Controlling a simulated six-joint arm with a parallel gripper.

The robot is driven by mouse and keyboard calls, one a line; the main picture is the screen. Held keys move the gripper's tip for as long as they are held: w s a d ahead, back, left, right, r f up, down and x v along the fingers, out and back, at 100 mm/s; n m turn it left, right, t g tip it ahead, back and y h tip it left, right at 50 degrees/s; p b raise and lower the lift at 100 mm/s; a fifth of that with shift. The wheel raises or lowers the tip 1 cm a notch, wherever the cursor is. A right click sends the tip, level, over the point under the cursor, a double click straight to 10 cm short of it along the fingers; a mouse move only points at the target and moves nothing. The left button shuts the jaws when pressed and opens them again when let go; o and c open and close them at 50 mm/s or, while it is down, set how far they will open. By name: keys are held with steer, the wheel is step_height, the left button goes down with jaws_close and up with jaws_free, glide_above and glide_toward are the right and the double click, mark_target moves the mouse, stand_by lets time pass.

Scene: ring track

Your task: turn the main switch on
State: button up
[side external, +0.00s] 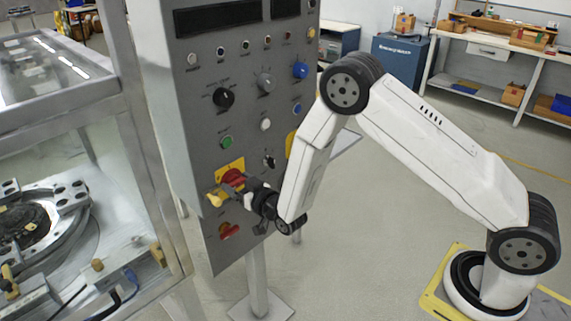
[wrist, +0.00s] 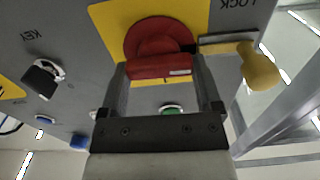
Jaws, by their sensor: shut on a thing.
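The main switch is a red rotary knob (side external: 234,176) on a yellow plate (side external: 222,168) on the grey control panel. In the wrist view the red knob (wrist: 153,36) shows its straight grip bar (wrist: 160,66) lying across the picture. My gripper (wrist: 160,75) has a finger at each end of this bar and is shut on it; it also shows at the panel in the side view (side external: 243,184). A lock lever with a yellow knob (wrist: 260,66) sits beside the switch, under the word LOCK; the yellow knob (side external: 215,199) also shows in the side view.
A second red switch (side external: 229,231) is lower on the panel. A black key switch (wrist: 42,77) and a green button (side external: 227,142) are near the main switch. A framed machine cell (side external: 70,100) stands left of the panel.

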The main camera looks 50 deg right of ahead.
steer(key=m, duration=0.4)
steer(key=shift+d+m, duration=0.15)
steer(key=shift+m, duration=0.15)
steer(key=m, duration=0.4)
steer(key=shift+d+f+m, duration=0.1)
steer(key=shift+m, duration=0.2)
steer(key=m, duration=0.4)
steer(key=shift+f, duration=0.15)
steer(key=shift+f+m, duration=0.1)
steer(key=shift+m, duration=2.1)
steer(key=o, duration=1)
steer(key=shift+o, duration=0.2)
steer(key=shift+s, duration=0.15)
